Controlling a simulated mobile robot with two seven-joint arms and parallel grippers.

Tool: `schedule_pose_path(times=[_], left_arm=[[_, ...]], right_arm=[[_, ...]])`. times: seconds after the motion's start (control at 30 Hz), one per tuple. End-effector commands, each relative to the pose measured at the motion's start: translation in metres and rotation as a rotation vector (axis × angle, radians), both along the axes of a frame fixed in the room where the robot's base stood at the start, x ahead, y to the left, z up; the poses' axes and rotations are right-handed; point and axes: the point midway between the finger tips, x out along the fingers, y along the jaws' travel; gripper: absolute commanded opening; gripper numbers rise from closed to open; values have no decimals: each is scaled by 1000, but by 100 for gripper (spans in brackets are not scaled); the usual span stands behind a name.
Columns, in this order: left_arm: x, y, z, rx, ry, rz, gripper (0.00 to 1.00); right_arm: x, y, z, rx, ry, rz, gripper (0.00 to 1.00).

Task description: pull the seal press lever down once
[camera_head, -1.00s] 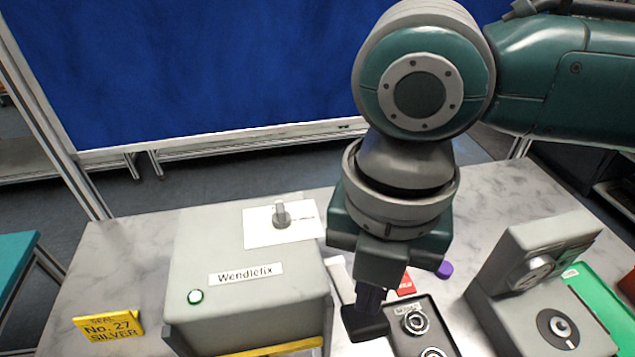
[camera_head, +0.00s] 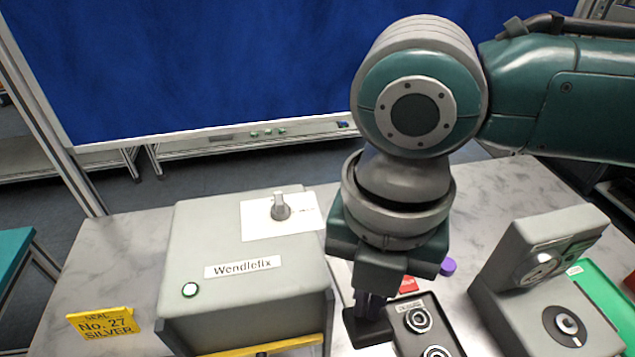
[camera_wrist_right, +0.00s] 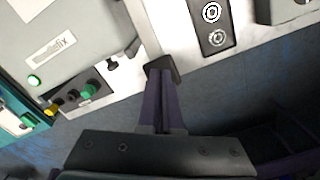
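A grey box machine labelled Wendlefix (camera_head: 238,267) stands left of centre, with a knob (camera_head: 281,208) on a white plate and a green-lit button (camera_head: 190,290). No part is marked as the seal press, and I cannot clearly make out its lever. In the right wrist view a small black handle-like part (camera_wrist_right: 112,64) shows beside the grey machine, left of my fingertips. My right gripper (camera_head: 368,328) points down just right of the machine. My left gripper is out of view.
A yellow sign reading Seal No. 27 Silver (camera_head: 102,325) is at left. A black plate with round sockets (camera_head: 445,320), a red item (camera_head: 408,285) and a purple cap (camera_head: 448,266) lie right of my gripper. A grey dial device (camera_head: 540,280) and green tray (camera_head: 603,292) are further right.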

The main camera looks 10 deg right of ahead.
Motion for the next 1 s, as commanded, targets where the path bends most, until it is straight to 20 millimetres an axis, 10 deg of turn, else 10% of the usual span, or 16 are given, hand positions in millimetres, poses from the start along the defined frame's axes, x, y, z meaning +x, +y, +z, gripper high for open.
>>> schedule_pose_path(times=[1.0], left_arm=[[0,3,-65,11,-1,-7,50]], right_arm=[[1,-1,-86,-2,-4,-1,0]])
